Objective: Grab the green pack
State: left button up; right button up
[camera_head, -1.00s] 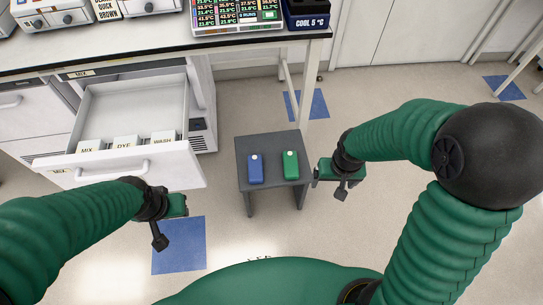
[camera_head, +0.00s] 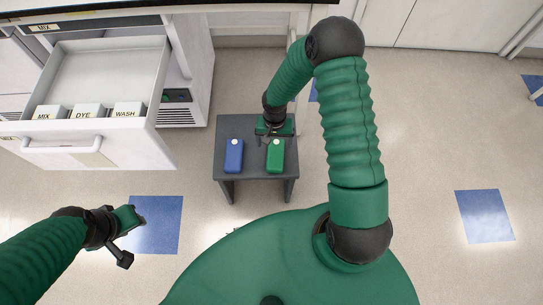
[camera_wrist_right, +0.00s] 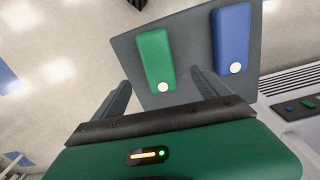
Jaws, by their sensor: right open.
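The green pack (camera_head: 275,156) lies on a small dark grey stool (camera_head: 228,126), with a white round spot at its far end. The blue pack (camera_head: 234,157) lies to its left. My right gripper (camera_head: 275,134) is over the stool at the green pack's far end, open and empty. In the right wrist view, the green pack (camera_wrist_right: 156,58) shows beyond and between the two fingers of the right gripper (camera_wrist_right: 160,92), and the blue pack (camera_wrist_right: 232,38) is to its right. My left gripper (camera_head: 132,232) is over the floor at lower left; its jaws are unclear.
An open white drawer (camera_head: 98,68) stands left of the stool, with boxes labelled MIX, DYE and WASH at its front. A bench (camera_head: 180,8) runs along the back. Blue floor squares (camera_head: 155,224) are flat. Open floor lies to the right.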

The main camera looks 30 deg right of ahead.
aim_at(276, 154)
jog(key=f, duration=0.2)
jog(key=d+f+b, duration=0.1)
jog(key=f, duration=0.1)
jog(key=d+f, duration=0.1)
jog(key=f, duration=0.2)
jog(key=shift+d, duration=0.1)
jog(key=f, duration=0.1)
jog(key=a+f+b, duration=0.1)
jog(key=f+b, duration=0.1)
jog(key=shift+a+f, duration=0.45)
jog(key=shift+d, duration=0.4)
jog(key=c, duration=0.5)
jog(key=shift+c, duration=1.1)
jog(key=shift+a, duration=0.25)
jog(key=c, duration=0.9)
jog(key=shift+c, duration=1.2)
pick_arm(q)
jog(key=f, duration=0.1)
jog(key=d+f, duration=0.1)
jog(key=f, duration=0.1)
jog(key=shift+d+f, duration=0.25)
jog(key=shift+d, duration=0.1)
pick_arm(e)
jog(key=shift+d, duration=0.15)
